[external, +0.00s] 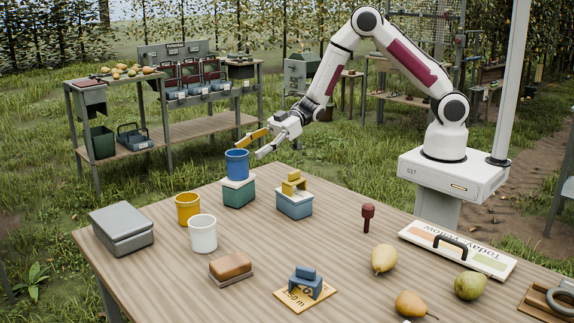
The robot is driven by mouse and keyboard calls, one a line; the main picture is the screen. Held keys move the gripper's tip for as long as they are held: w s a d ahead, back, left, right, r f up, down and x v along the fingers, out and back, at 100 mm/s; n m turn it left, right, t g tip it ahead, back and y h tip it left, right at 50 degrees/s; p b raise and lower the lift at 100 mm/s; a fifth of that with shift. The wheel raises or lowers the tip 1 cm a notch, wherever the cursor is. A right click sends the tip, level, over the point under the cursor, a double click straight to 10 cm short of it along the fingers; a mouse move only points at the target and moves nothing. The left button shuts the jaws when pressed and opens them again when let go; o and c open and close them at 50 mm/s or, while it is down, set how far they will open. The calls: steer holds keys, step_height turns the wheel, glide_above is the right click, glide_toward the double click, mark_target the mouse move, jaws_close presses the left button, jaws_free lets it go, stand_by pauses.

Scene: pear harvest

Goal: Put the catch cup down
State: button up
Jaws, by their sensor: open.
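Three cups show in the external view. A blue cup (237,164) stands upright on a teal block with a pale top (238,191). A yellow cup (188,209) and a white cup (203,234) stand upright on the table. No mark shows which one is the catch cup. My gripper (248,150) is open, with its spread fingers just above and to the right of the blue cup. I see nothing held between them. Whether a finger touches the blue cup's rim cannot be told.
The wooden table (330,240) also bears a blue-grey box with yellow blocks (294,204), a grey lidded box (121,230), a brown block (231,266), a blue block on a card (305,284), a red peg (368,217), several pears (384,260) and a sign board (457,249). The table's middle is fairly clear.

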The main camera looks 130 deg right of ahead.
steer(key=shift+v, duration=2.95)
steer(key=s+a+r+g+h, duration=0.2)
steer(key=a+r+g+h, duration=0.25)
steer(key=a+r, duration=0.95)
steer(key=s+a+g+y, duration=0.4)
steer(key=s+a, duration=1.8)
steer(key=s, duration=0.2)
steer(key=shift+a+r+y, duration=0.35)
steer(key=shift+a+r, duration=0.05)
steer(key=shift+r, duration=0.1)
